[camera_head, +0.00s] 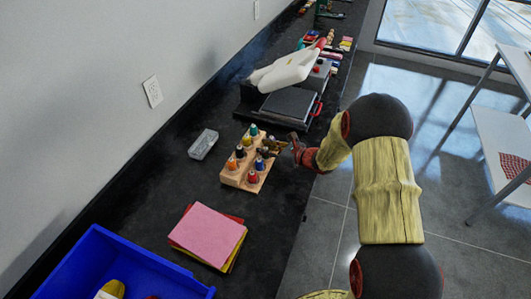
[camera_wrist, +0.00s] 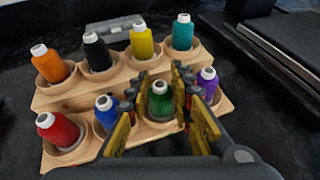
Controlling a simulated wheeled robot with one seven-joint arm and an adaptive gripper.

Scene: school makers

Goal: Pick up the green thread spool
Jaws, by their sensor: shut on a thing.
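The green thread spool (camera_wrist: 160,103) stands upright in a front-row hole of the wooden spool rack (camera_wrist: 73,157) in the wrist view. My gripper (camera_wrist: 162,100) has one yellow-backed finger on each side of it and is shut on it. The spool is still seated in its hole. In the head view my gripper (camera_head: 284,145) reaches over the right side of the rack (camera_head: 231,179) and hides the green spool there.
A blue spool (camera_wrist: 107,112) and a purple spool (camera_wrist: 207,86) flank the green one closely. Red, orange, black, yellow and teal spools fill other holes. A clear box (camera_head: 203,144), coloured sheets (camera_head: 208,234) and a blue bin (camera_head: 122,265) lie around the rack.

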